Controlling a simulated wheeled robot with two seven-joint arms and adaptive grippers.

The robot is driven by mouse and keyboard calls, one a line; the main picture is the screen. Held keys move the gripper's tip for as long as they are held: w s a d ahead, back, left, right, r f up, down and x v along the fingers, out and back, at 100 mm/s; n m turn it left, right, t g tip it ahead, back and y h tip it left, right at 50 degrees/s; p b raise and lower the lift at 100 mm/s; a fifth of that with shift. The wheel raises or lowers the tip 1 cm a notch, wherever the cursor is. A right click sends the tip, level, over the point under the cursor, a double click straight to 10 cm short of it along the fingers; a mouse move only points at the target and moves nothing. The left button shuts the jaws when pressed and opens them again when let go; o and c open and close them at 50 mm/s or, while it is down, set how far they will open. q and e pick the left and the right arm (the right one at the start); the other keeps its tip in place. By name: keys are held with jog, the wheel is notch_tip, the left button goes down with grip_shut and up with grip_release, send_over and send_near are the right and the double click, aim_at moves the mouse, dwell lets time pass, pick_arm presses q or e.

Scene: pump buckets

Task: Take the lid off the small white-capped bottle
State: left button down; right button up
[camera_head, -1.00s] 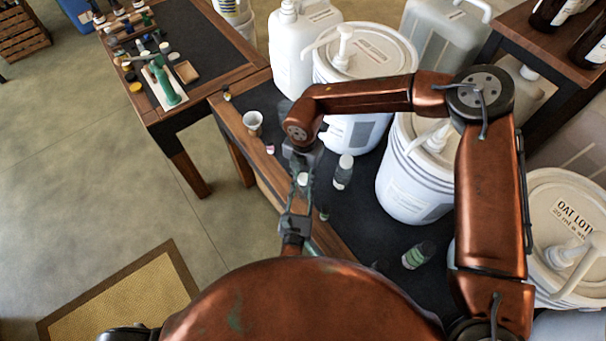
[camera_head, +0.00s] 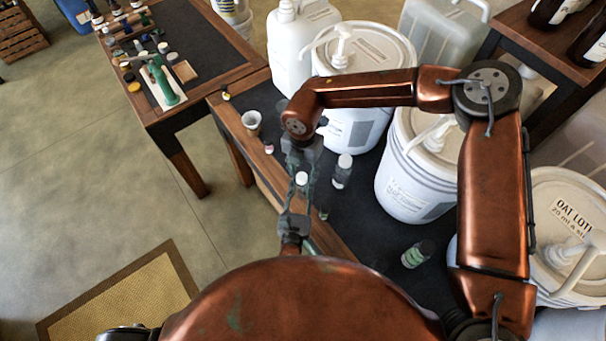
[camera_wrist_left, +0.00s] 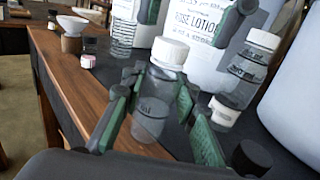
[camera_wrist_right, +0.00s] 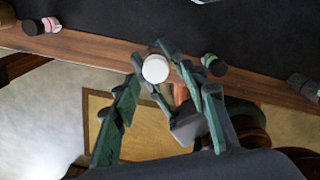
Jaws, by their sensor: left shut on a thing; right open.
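The small clear bottle (camera_wrist_left: 150,118) with a white cap (camera_wrist_left: 170,51) stands upright between the fingers of my left gripper (camera_wrist_left: 157,92), which is shut on its body. The cap sits on the bottle and is clear of the left fingers. It also shows in the head view (camera_head: 301,178) and from above in the right wrist view (camera_wrist_right: 155,68). My right gripper (camera_wrist_right: 168,85) is open and points down over the cap. Its fingers (camera_wrist_left: 192,14) show at the top of the left wrist view, above the cap, and seem not to touch it.
A similar white-capped bottle (camera_head: 342,175) and a green-labelled, dark-capped bottle (camera_head: 416,255) stand on the dark bench. Large white pump buckets (camera_head: 412,188) line its right side. A small cup (camera_head: 251,119) stands at the far left edge. Open floor (camera_head: 110,190) lies left.

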aim_at(302, 186)
notch_tip(302, 186, up, 2)
jog(key=shift+r, duration=0.1)
jog(key=shift+c, duration=0.5)
jog(key=m, duration=0.1)
jog(key=r+m, duration=0.1)
jog(key=m, duration=0.3)
jog(key=shift+w+a+r, duration=0.1)
jog(key=shift+r, duration=0.3)
jog(key=m, duration=0.1)
jog(key=r+m, duration=0.1)
jog(key=m, duration=0.3)
jog(key=shift+r, duration=0.25)
jog(key=shift+f, duration=0.45)
jog(key=shift+w+a+f, duration=0.1)
jog(key=shift+f, duration=3.4)
jog(key=shift+c, duration=0.4)
grip_shut()
jog(key=n, duration=0.6)
